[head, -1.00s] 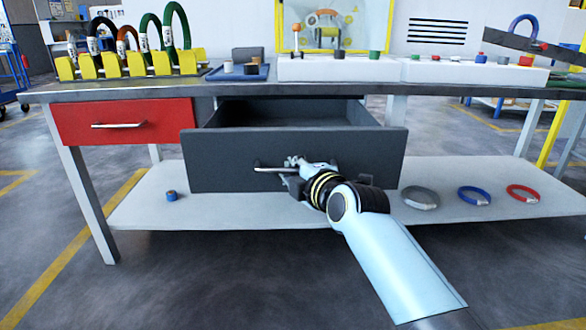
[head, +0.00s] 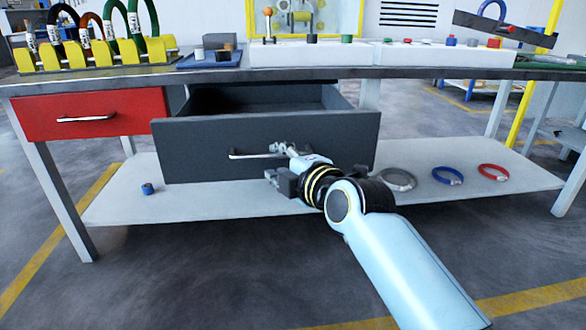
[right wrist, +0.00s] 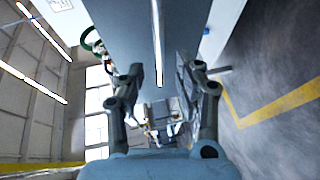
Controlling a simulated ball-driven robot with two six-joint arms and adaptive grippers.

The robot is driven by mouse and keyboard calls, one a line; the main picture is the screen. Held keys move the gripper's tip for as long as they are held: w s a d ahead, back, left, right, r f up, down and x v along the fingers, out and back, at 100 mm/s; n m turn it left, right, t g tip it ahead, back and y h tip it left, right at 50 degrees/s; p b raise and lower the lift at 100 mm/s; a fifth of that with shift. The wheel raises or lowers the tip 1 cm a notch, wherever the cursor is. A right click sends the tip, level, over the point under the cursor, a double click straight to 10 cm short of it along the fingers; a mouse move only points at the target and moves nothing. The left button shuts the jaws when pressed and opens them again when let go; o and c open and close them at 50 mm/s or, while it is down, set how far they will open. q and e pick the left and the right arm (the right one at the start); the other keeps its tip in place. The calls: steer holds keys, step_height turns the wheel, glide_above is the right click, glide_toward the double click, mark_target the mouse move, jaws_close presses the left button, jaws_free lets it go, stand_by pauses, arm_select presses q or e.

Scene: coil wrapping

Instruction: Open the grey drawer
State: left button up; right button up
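The grey drawer (head: 210,160) is pulled out under the tabletop, and its open inside shows behind the front panel. Its silver bar handle (head: 245,155) runs across the front. My right gripper (head: 280,165) is at the right end of the handle, close to the panel. In the right wrist view, its two fingers (right wrist: 163,85) are spread apart. The grey drawer front (right wrist: 125,30) and the bright handle bar (right wrist: 157,40) lie ahead between them, and no grip on the bar shows. My left gripper is not in view.
A shut red drawer (head: 60,105) is at left. The lower shelf (head: 200,205) holds a small blue item (head: 147,188) and grey (head: 398,180), blue (head: 447,175) and red (head: 493,172) coils. Yellow holders (head: 90,55) and white trays (head: 310,55) stand on the tabletop. The floor in front is clear.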

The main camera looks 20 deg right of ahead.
steer(key=v, duration=0.6)
steer(key=shift+s, duration=0.25)
steer(key=shift+f, duration=0.1)
steer(key=s+d+f+m+g+h, duration=0.15)
steer(key=s+f+g, duration=0.25)
steer(key=s+f, duration=0.7)
steer(key=s+d+f+m+g+y, duration=0.1)
steer(key=s+d+f+m+g, duration=0.2)
steer(key=s+f, duration=0.85)
steer(key=s+d+f+m+g+h, duration=0.1)
steer(key=s+d+f+m+g, duration=0.25)
steer(key=s+f+m, duration=0.35)
steer(key=s+d+f+m+g+h, duration=0.25)
steer(key=s+f+m+g, duration=0.25)
steer(key=s+f, duration=0.35)
arm_select(q)
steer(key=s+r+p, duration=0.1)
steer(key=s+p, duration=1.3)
steer(key=p, duration=0.1)
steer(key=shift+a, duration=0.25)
arm_select(e)
steer(key=s+r+m+y, duration=0.1)
steer(key=s, duration=1.3)
steer(key=shift+s+d+r, duration=0.3)
steer(key=shift+d+r, duration=0.05)
steer(key=shift+r, duration=0.05)
